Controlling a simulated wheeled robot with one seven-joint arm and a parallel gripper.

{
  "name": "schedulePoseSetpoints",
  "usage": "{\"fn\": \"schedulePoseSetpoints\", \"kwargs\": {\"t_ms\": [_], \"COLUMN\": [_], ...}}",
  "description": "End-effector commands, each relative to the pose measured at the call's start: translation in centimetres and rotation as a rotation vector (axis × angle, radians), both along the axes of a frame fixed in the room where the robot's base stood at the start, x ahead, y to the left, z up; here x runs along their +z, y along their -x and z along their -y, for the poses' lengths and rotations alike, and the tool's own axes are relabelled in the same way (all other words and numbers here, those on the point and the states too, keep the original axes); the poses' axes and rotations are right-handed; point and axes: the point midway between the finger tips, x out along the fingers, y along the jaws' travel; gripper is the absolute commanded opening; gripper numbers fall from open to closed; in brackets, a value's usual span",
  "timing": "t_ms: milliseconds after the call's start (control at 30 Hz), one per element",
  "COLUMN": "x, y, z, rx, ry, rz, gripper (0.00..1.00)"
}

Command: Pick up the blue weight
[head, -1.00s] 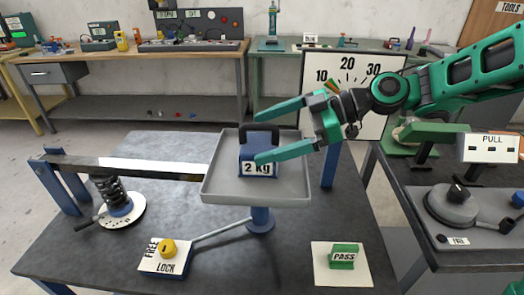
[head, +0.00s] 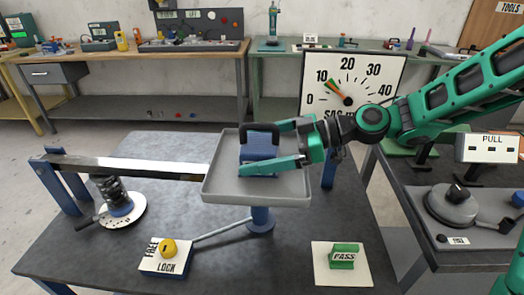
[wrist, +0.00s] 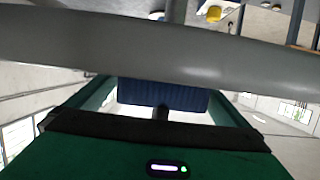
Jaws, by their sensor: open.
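The blue weight (head: 259,148) with its black handle (head: 262,129) sits on the grey tray (head: 213,188) in the head view. Its "2 kg" label is hidden behind my lower finger. My gripper (head: 262,145) is open, green, with one finger reaching across the front of the weight and the other at its back right. I cannot tell whether either finger touches it. In the wrist view, the blue weight (wrist: 163,95) shows between the fingers, with a grey bar, likely the tray rim (wrist: 150,47), across the picture.
The dial (head: 352,80) stands behind my gripper, close to my arm. A FREE/LOCK switch (head: 166,254) and a green PASS block (head: 344,255) lie on the table in front. A PULL device (head: 487,147) is at right.

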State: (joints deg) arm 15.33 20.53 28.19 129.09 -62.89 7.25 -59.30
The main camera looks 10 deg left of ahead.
Motion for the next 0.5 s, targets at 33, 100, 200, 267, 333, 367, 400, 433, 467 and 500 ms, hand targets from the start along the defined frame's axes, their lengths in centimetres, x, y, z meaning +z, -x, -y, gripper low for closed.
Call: {"fn": "schedulePoseSetpoints", "kwargs": {"t_ms": [33, 100, 200, 267, 333, 367, 400, 433, 467, 500], "x": [-0.2, -0.4, -0.8, -0.8, -0.9, -0.9, -0.9, -0.9, -0.9, -0.9], "y": [0.3, 0.4, 0.3, 0.4, 0.3, 0.3, 0.3, 0.3, 0.3, 0.3], "z": [-0.9, -1.8, -2.7, -3.1, -3.2, -3.3, -3.3, -3.2, -3.2, -3.2], "rx": [0.003, 0.004, 0.002, 0.002, 0.000, 0.000, -0.001, -0.001, -0.001, -0.001], "ry": [-0.001, -0.001, 0.000, -0.001, 0.000, 0.000, 0.000, 0.000, 0.000, 0.000], "rz": [-0.001, -0.001, -0.001, -0.001, 0.000, 0.000, 0.000, 0.000, 0.000, 0.000], "gripper": [1.00, 1.00, 1.00, 1.00, 1.00, 1.00, 1.00, 1.00, 1.00, 1.00]}}
